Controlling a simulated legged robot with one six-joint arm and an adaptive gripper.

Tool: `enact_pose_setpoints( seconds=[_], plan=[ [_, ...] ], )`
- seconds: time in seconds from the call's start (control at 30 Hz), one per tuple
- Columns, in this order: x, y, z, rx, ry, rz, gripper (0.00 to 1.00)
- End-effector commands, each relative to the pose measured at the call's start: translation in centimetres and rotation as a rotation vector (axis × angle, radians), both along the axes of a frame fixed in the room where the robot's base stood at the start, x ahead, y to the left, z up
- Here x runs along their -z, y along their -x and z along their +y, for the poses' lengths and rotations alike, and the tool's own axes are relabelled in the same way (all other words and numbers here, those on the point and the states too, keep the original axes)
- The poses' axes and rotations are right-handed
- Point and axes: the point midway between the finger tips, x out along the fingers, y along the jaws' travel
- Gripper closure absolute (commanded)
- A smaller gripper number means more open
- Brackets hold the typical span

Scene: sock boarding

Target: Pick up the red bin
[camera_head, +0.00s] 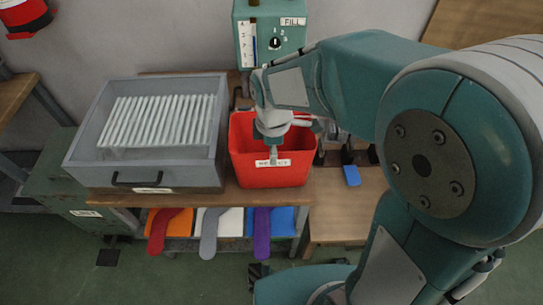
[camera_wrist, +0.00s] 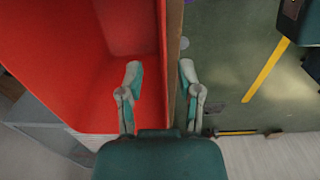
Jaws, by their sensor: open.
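The red bin (camera_head: 255,178) stands upright on the bench, with a white label on its front wall. My gripper (camera_head: 273,157) points down at the bin's front rim, close to the label. In the wrist view, the red bin (camera_wrist: 60,65) fills the left side. My gripper (camera_wrist: 160,75) is open there with nothing gripped. Its left finger is over the bin's inside and its right finger is outside, with the front wall between them. Whether either finger touches the wall cannot be told. My arm and wrist hide part of the bin's back.
A grey tray box (camera_head: 85,150) with white ribs stands close left of the bin. A green machine (camera_head: 270,40) labelled FILL is behind. A blue block (camera_head: 352,175) lies to the right. Orange, white and blue slots with socks (camera_head: 262,230) are below the bench edge.

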Motion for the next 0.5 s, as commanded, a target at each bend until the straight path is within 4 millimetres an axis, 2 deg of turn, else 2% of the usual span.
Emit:
enact_pose_setpoints(
  seconds=[0.1,0.2,0.47,0.5],
  plan=[
    [1.9,0.3,0.0,0.0,0.002,0.005,0.54],
    [2.8,0.2,0.0,0.0,0.001,0.003,0.54],
    [3.1,0.2,-0.1,0.0,0.0,0.001,0.54],
    [3.0,0.2,-0.1,0.0,0.0,0.001,0.72]
  ],
)
